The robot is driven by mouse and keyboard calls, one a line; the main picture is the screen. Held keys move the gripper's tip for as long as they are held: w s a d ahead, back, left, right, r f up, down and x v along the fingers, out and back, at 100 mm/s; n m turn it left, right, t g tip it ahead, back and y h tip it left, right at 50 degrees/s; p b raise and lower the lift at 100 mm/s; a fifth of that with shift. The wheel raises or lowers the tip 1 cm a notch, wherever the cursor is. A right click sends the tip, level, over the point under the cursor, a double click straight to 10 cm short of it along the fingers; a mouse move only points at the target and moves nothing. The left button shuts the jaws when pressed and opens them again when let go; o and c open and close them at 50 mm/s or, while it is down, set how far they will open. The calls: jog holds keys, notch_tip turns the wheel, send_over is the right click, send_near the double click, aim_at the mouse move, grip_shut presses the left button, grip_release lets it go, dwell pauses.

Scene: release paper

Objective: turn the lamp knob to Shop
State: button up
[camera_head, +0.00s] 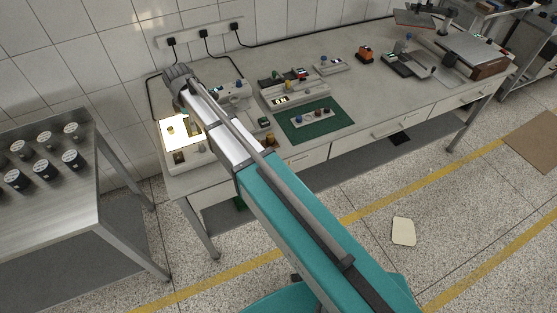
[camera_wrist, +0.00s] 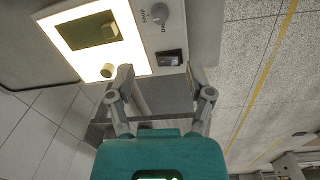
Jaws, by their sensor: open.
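The lamp box (camera_wrist: 141,40) is a pale case with a bright lit panel (camera_wrist: 78,58) at the top of the wrist view. A round grey knob (camera_wrist: 161,14) sits on its plain strip beside the panel, with small lettering around it that I cannot read surely. A dark rocker switch (camera_wrist: 169,58) lies below the knob. My gripper (camera_wrist: 158,70) is open and empty. In the head view the glowing lamp box (camera_head: 176,128) stands at the table's left end; the fingers cannot be made out there.
A dark plate (camera_wrist: 95,31) and a small brass-coloured piece (camera_wrist: 107,70) lie on the lit panel. A green mat (camera_head: 318,128) and several small devices stand to the right on the workbench (camera_head: 345,85). A metal side table (camera_head: 45,205) with dark jars is at the left.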

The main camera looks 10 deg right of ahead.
jog(key=s+d+f+m+b, duration=0.4)
jog(key=s+d+m, duration=0.1)
jog(key=d, duration=0.4)
jog(key=s+d+f+m+b, duration=0.4)
jog(key=s+d+m, duration=0.1)
jog(key=d, duration=0.4)
jog(key=s+d+f+m+b, duration=0.4)
jog(key=s+d+m, duration=0.1)
jog(key=d, duration=0.4)
jog(key=shift+g+b, duration=0.3)
jog(key=shift+s, duration=0.15)
jog(key=s+d+m, duration=0.3)
jog(key=s+d, duration=0.1)
jog(key=shift+s+m, duration=0.2)
jog(key=shift+m, duration=0.2)
